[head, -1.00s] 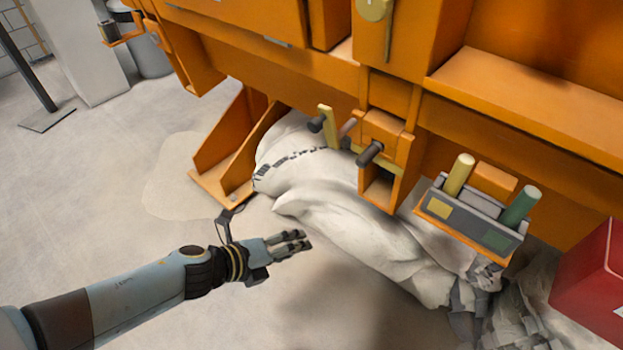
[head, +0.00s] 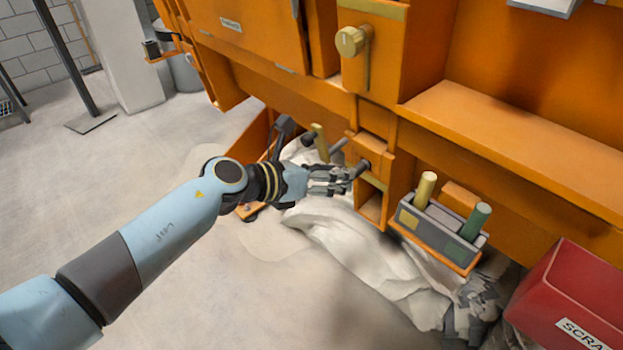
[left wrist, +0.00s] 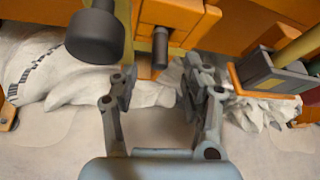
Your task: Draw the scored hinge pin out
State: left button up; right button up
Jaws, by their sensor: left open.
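A dark round pin (head: 360,168) sticks out of an orange bracket (head: 374,187) on the machine's lower front. It also shows in the left wrist view (left wrist: 160,47), upright in the picture. I see no score marks on it at this size. My left gripper (head: 346,183) is at the pin's outer end, just below and left of it in the head view. In the left wrist view the gripper (left wrist: 160,80) has its fingers spread, nothing between them, and the pin is beyond the fingertips. Whether a finger touches the pin I cannot tell. My right gripper is not in view.
A dark knob (left wrist: 95,35) looms close on the left in the wrist view. A grey-and-orange holder (head: 455,225) right of the bracket bears a yellow rod (head: 425,190) and a green rod (head: 476,221). Pale sacking (head: 345,240) lies below. A red scrap bin (head: 560,300) stands right.

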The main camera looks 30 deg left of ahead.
aim_at(363, 165)
pick_arm(q)
jog(key=shift+b+x, duration=0.45)
jog(key=shift+x, duration=1.9)
grip_shut()
